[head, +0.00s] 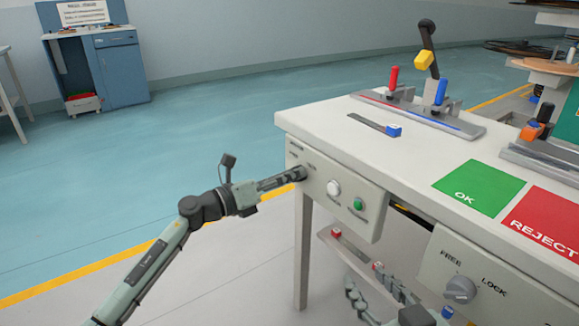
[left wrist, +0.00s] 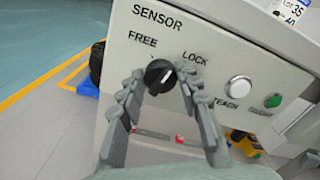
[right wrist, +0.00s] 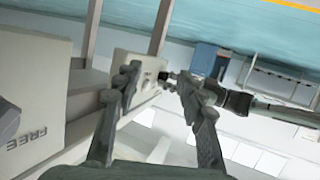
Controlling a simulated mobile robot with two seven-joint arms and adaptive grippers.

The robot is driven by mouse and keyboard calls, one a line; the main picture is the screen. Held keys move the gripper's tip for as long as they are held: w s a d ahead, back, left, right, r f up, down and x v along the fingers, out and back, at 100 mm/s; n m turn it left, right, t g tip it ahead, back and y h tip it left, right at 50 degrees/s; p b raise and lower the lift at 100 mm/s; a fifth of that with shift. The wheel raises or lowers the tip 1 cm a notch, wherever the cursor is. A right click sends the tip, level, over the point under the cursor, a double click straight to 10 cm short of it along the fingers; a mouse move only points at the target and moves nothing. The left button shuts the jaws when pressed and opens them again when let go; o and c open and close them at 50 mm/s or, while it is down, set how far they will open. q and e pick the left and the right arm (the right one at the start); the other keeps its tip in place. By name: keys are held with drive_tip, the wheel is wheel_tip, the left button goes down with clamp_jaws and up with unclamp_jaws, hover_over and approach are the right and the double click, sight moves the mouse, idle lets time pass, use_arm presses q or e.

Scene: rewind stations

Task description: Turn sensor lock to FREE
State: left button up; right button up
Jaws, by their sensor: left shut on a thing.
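The sensor lock is a round black knob (left wrist: 158,77) on the white SENSOR panel (left wrist: 215,50), with FREE printed at its upper left and LOCK at its upper right. The pale mark on the knob slants up and right, toward the LOCK side. My left gripper (left wrist: 161,82) is shut on the knob, one finger on each side. In the head view my left gripper (head: 300,175) reaches the panel from the left and hides the knob. My right gripper (right wrist: 158,82) is open and empty, and shows low beside the table in the head view (head: 378,285).
A white button (head: 333,188) and a green button (head: 358,204) sit right of the knob. A second panel with a grey FREE/LOCK knob (head: 460,290) is at the lower right. The white table (head: 330,125) carries a fixture, a green OK area and a red REJECT area.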

drive_tip(key=s+d+f+m+g+h+p, duration=0.2)
drive_tip(key=s+d+f+g+h+p, duration=0.25)
drive_tip(key=s+d+f+g, duration=0.8)
use_arm(q)
drive_tip(key=shift+w+a+f+n+p, duration=0.1)
drive_tip(key=shift+n+p, duration=0.95)
drive_tip(key=shift+n, duration=1.9)
drive_tip(key=shift+w+n+p, duration=0.1)
drive_tip(key=shift+n+p, duration=0.9)
drive_tip(key=shift+n, duration=1.95)
use_arm(e)
wheel_tip(320, 180, down, 11)
drive_tip(key=d+t, duration=0.1)
drive_tip(key=shift+w+d+r, duration=0.2)
drive_tip(key=shift+w, duration=0.1)
use_arm(q)
drive_tip(key=shift+s, duration=0.1)
use_arm(e)
drive_tip(key=shift+t, duration=0.25)
use_arm(q)
drive_tip(key=o, duration=1.2)
drive_tip(key=shift+c, duration=0.2)
use_arm(e)
drive_tip(key=shift+w, duration=0.1)
use_arm(q)
drive_tip(key=v, duration=1.2)
